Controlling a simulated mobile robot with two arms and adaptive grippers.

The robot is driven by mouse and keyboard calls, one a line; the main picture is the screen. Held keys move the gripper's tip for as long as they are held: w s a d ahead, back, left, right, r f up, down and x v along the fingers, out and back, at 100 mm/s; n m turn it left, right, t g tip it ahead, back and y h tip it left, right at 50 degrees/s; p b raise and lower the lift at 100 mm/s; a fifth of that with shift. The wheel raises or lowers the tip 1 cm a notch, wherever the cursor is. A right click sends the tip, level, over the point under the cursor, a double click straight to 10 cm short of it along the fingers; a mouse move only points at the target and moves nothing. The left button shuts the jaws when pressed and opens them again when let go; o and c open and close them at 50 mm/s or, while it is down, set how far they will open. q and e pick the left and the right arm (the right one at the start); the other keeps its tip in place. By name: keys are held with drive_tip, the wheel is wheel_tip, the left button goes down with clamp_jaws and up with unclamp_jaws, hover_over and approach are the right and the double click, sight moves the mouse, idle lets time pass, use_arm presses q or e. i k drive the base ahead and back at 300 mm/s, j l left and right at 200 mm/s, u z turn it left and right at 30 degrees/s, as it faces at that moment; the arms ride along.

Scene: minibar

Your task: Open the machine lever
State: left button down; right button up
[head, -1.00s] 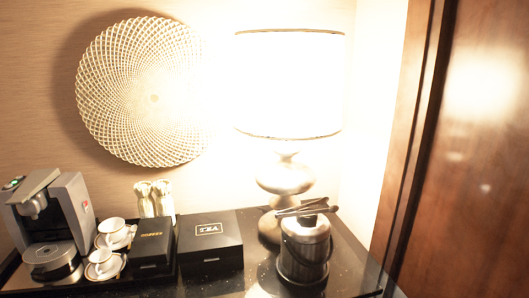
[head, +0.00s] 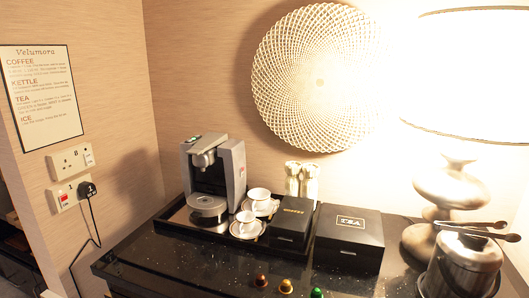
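The coffee machine (head: 216,175) stands upright at the left end of a black tray on the dark counter. It is grey and silver with a dark front opening and a round drip base (head: 208,204). The machine's lever (head: 211,143) appears to be the silver piece on its top; its exact position is too small to tell. Neither of my grippers shows in the head view.
White cups (head: 258,195) on saucers, a black coffee box (head: 292,222) and a tea box (head: 349,238) stand right of the machine. Coloured capsules (head: 286,286) lie in front. A metal ice bucket (head: 464,265) is at right. Counter left of the tray (head: 172,236) is clear.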

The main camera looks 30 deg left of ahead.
sight(210, 140)
drive_tip(key=k+l+u, duration=0.1)
drive_tip(key=u, duration=1.25)
